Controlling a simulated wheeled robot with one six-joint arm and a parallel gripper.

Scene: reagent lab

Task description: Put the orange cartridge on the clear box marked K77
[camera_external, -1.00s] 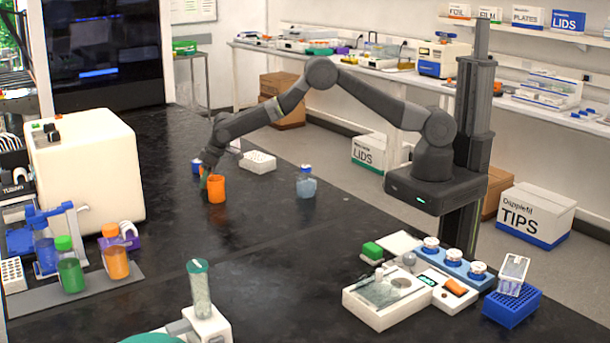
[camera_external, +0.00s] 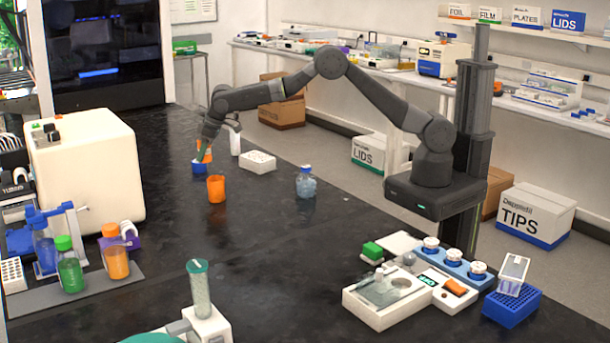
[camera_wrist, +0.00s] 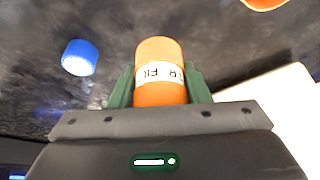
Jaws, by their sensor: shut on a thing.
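The orange cartridge (camera_wrist: 158,97), a cylinder with a white printed label band, is between the green fingers of my gripper (camera_wrist: 160,84) in the wrist view. My gripper (camera_external: 203,153) is shut on it, above the black bench in the external view. The cartridge shows there as a small orange patch (camera_external: 208,156), partly hidden by the fingers. A clear box (camera_external: 514,268) with a pale label sits tilted on a blue rack at the right. Its marking is too small to read, so I cannot tell whether it is K77.
An orange cup (camera_external: 216,189) stands just in front of my gripper. A blue cap-like piece (camera_wrist: 79,58) lies close by. The bench middle is clear.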

